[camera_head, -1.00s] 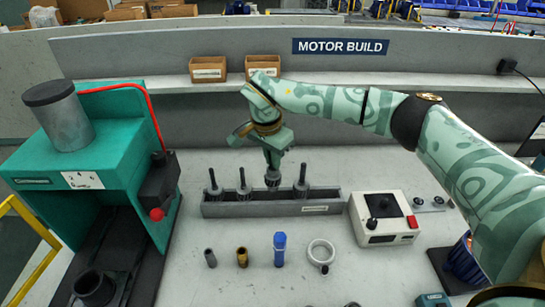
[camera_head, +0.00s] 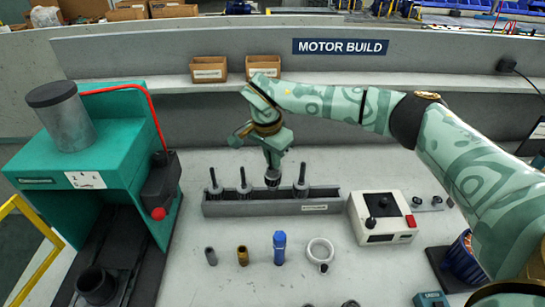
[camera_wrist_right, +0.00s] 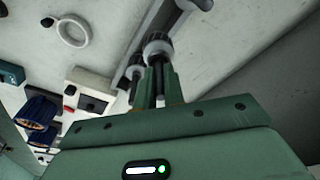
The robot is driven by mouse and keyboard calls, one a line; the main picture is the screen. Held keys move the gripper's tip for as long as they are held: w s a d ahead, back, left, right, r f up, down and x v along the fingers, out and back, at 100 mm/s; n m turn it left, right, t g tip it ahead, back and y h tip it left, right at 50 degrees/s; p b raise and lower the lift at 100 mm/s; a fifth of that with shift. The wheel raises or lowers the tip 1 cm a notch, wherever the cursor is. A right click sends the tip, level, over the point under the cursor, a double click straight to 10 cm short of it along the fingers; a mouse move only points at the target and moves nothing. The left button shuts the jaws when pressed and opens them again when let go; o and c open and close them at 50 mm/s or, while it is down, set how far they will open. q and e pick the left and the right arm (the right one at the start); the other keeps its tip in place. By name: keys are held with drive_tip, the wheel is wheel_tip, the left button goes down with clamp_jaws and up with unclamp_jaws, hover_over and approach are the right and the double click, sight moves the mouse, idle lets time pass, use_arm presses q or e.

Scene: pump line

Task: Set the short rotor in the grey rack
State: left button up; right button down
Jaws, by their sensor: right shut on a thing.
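The grey rack (camera_head: 262,208), a long low trough with a white label, stands mid-table in the head view. Three dark rotors with upright shafts (camera_head: 214,182) (camera_head: 242,181) (camera_head: 301,182) stand in it. My right gripper (camera_head: 273,168) points down over the rack between the second and third of these. It is shut on a rotor, taken as the short rotor (camera_head: 273,179), with a dark and pale ringed body; its lower end is at the rack, and whether it rests there is unclear. The held rotor also shows between the fingers in the right wrist view (camera_wrist_right: 158,48). My left gripper is out of view.
A green press (camera_head: 115,160) with a red hose stands left. A white control box (camera_head: 383,218) is right of the rack. In front lie a grey sleeve (camera_head: 211,257), brass sleeve (camera_head: 243,256), blue part (camera_head: 280,248) and white ring (camera_head: 320,247). Two cardboard bins (camera_head: 208,70) sit behind.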

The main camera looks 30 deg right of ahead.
sight(272, 171)
drive_tip(key=shift+f, duration=0.55)
idle(0.4)
drive_tip(key=shift+f, duration=0.2)
idle(0.5)
drive_tip(key=shift+f+b, duration=0.35)
drive_tip(key=shift+f, duration=1.4)
drive_tip(key=c, duration=1.2)
unclamp_jaws()
drive_tip(key=shift+o, duration=0.2)
